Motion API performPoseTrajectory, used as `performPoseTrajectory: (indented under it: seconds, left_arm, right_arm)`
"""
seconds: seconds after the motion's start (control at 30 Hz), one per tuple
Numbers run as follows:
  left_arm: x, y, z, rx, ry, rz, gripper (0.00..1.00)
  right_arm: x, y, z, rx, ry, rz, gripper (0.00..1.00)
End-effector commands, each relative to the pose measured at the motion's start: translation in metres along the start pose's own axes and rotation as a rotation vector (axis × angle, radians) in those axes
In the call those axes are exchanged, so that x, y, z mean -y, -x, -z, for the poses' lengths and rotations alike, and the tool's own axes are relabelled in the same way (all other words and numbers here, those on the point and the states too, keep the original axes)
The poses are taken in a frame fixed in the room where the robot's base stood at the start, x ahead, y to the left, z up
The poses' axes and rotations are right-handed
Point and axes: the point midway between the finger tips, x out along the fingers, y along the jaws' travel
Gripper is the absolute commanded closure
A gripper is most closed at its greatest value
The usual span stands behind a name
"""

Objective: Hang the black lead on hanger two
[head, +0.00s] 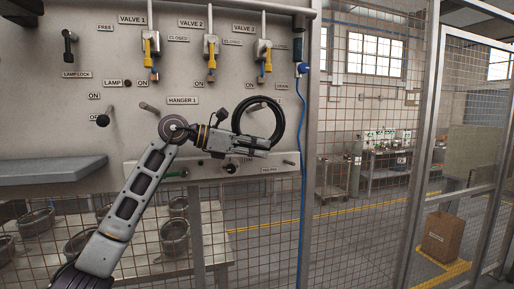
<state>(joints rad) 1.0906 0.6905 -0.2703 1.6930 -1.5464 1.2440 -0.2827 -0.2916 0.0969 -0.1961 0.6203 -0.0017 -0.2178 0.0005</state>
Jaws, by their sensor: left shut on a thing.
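The black lead (282,121) is a coiled loop in front of the grey panel, right of the HANGER 1 label (182,100). My left gripper (268,146) is shut on the bottom of the loop, and the loop stands up above the fingers. A label right of HANGER 1 is mostly covered by the loop, so I cannot read hanger two's name. My right gripper is not in view.
Yellow-handled valves (211,54) line the panel's top. A lower rail (140,171) carries small fittings behind my left gripper. A blue cable (303,190) hangs at the panel's right edge. A grey shelf (50,170) juts out at left. Mesh fencing (345,125) stands at right.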

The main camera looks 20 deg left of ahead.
Motion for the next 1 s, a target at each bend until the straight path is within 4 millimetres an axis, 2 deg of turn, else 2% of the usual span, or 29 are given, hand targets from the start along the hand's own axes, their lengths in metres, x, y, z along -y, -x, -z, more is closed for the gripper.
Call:
performPoseTrajectory:
  seconds: [0.4,0.43,0.6,1.0]
  left_arm:
    - [0.0002,0.0005,-0.0011,0.002,0.0,0.0,1.0]
    - [0.0002,0.0005,-0.0011,0.002,0.0,0.0,0.64]
    - [0.0001,0.0004,-0.0009,0.002,0.0,0.0,0.42]
    - [-0.0002,0.0008,0.0003,-0.001,0.001,0.0,0.41]
  right_arm:
    - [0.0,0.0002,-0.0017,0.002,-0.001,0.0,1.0]
    - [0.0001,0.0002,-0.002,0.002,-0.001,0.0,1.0]
    - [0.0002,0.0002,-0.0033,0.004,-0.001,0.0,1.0]
    - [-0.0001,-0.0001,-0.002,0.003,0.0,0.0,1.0]
